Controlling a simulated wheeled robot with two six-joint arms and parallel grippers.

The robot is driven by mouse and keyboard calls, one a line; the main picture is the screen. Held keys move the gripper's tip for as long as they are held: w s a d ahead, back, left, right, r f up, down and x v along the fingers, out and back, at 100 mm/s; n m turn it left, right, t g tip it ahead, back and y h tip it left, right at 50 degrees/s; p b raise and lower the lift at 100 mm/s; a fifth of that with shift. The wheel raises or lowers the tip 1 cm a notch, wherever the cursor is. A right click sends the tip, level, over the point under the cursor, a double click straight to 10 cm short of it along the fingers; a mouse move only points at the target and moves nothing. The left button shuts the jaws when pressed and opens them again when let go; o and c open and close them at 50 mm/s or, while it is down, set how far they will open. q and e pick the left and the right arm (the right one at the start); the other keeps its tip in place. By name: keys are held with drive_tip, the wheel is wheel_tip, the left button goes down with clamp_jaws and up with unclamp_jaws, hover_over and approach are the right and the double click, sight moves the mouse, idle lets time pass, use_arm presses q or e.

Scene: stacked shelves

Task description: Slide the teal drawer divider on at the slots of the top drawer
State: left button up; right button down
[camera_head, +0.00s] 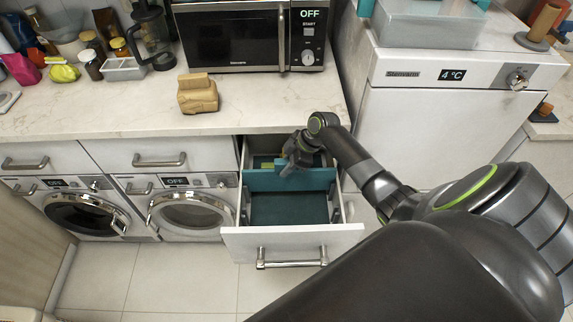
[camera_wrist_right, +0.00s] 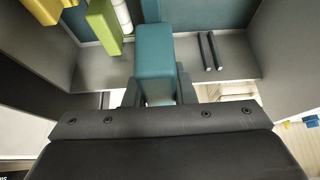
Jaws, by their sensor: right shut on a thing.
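The top drawer (camera_head: 240,243) is pulled open below the counter, with a teal floor. The teal drawer divider (camera_head: 312,180) stands across the drawer, apparently upright, toward its back half. My right gripper (camera_head: 291,166) is above the divider and shut on its upper edge. In the right wrist view my right gripper (camera_wrist_right: 158,98) has its fingers on both sides of the teal divider (camera_wrist_right: 155,50). A pair of dark slot rails (camera_wrist_right: 210,52) shows on the drawer wall, beside the divider and apart from it. The divider's lower edge is hidden. My left gripper is not in view.
Yellow and green items (camera_wrist_right: 103,25) lie in the drawer on one side of the divider. The drawer's front part is empty. A tan block-like object (camera_head: 198,94) sits on the counter. A microwave (camera_head: 235,40) and a white fridge (camera_head: 440,110) stand nearby.

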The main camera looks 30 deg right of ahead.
drive_tip(key=b, duration=0.4)
hover_over(286, 190)
drive_tip(key=shift+w+d+f, duration=0.1)
drive_tip(key=shift+d+f, duration=0.05)
drive_tip(key=shift+f, duration=1.25)
drive_tip(key=shift+w+d+f, duration=0.1)
drive_tip(key=shift+f, duration=1.25)
drive_tip(key=c, duration=1.1)
unclamp_jaws()
drive_tip(key=b+v, duration=0.2)
drive_tip(key=v, duration=1.5)
drive_tip(key=shift+s+r, duration=0.2)
drive_tip(key=shift+r, duration=0.05)
